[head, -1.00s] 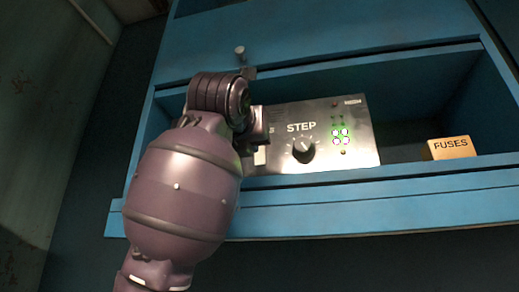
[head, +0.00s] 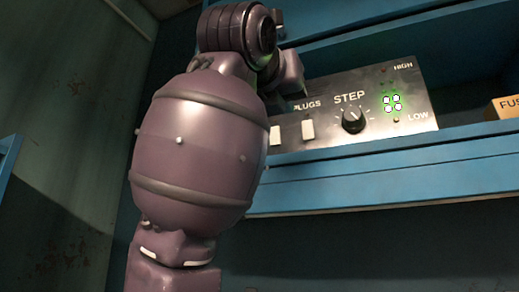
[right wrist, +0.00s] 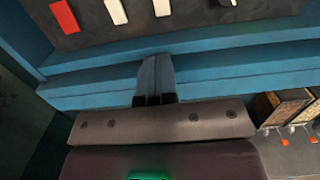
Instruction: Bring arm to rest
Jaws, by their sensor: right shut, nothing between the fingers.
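My right arm (head: 195,145) rises through the left half of the head view, in front of the left part of the control panel. Its gripper end is mostly hidden behind the wrist there. In the right wrist view my right gripper (right wrist: 155,82) has its fingers together and empty. The fingers point toward the blue shelf edge (right wrist: 230,62), below the panel switches. I cannot tell whether the tips touch the edge. My left gripper is in neither view.
The control panel (head: 330,137) has a STEP knob (head: 353,119), green-lit lamps (head: 393,103) and a white switch (head: 307,128). The wrist view shows a red switch (right wrist: 64,17). A FUSES box (head: 506,107) stands right. Open crates (right wrist: 285,108) show at the wrist view's right.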

